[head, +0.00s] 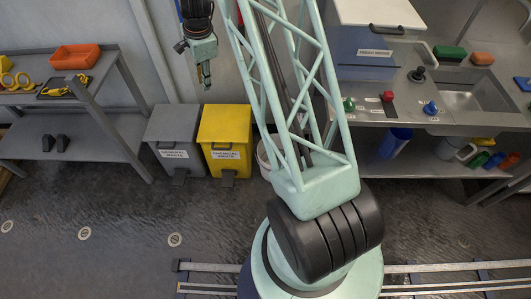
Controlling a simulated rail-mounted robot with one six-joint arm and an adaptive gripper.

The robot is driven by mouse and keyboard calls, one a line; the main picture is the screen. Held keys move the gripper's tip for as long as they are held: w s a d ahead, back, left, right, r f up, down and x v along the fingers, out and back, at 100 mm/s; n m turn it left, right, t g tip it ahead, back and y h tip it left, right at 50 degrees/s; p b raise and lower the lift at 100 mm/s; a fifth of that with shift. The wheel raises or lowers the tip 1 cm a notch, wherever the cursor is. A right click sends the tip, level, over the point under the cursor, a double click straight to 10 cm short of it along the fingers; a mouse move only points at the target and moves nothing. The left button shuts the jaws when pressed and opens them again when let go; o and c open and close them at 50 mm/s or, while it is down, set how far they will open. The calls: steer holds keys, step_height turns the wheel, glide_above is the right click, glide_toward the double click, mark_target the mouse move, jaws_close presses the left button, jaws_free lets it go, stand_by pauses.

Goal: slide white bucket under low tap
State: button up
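The white bucket (264,157) stands on the floor just right of the yellow bin. Most of it is hidden behind my lattice arm, and only part of its left side and rim shows. I cannot make out a low tap; the area behind my arm is hidden. My gripper (204,82) hangs fingers down at the upper left, above the bins and apart from the bucket. Nothing is visibly held, but its fingers are too small to judge the gap.
A yellow bin (225,137) and a grey bin (174,137) stand left of the bucket. A shelf (75,135) is at left. A counter (450,115) with a sink, coloured knobs and a lower shelf of containers is at right. Open floor lies in front of the bins.

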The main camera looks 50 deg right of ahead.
steer(key=s+d+f+m, duration=0.3)
steer(key=d+f, duration=0.2)
steer(key=f, duration=0.8)
steer(key=s+d+f+m+g, duration=0.1)
steer(key=s+d+f+m, duration=0.3)
steer(key=f, duration=0.8)
steer(key=s+d+f+m, duration=0.3)
steer(key=d+f, duration=0.2)
steer(key=f, duration=0.8)
steer(key=s+f+m, duration=0.2)
steer(key=s+f, duration=0.2)
steer(key=f, duration=0.2)
steer(key=s+d+f+m+g, duration=0.1)
steer(key=s+f+m, duration=0.1)
steer(key=s+f, duration=0.2)
step_height(320, 180, down, 3)
steer(key=shift+s+r, duration=0.1)
steer(key=shift+s, duration=0.1)
steer(key=shift+d, duration=0.1)
steer(key=shift+d+f+b, duration=0.15)
steer(key=shift+f+b, duration=0.1)
steer(key=shift+f, duration=2.05)
steer(key=shift+d+f+b, duration=0.2)
steer(key=shift+f, duration=2.15)
steer(key=shift+d+f+b, duration=0.15)
steer(key=shift+f+b, duration=0.1)
steer(key=shift+f, duration=2.05)
steer(key=shift+c, duration=0.4)
jaws_close()
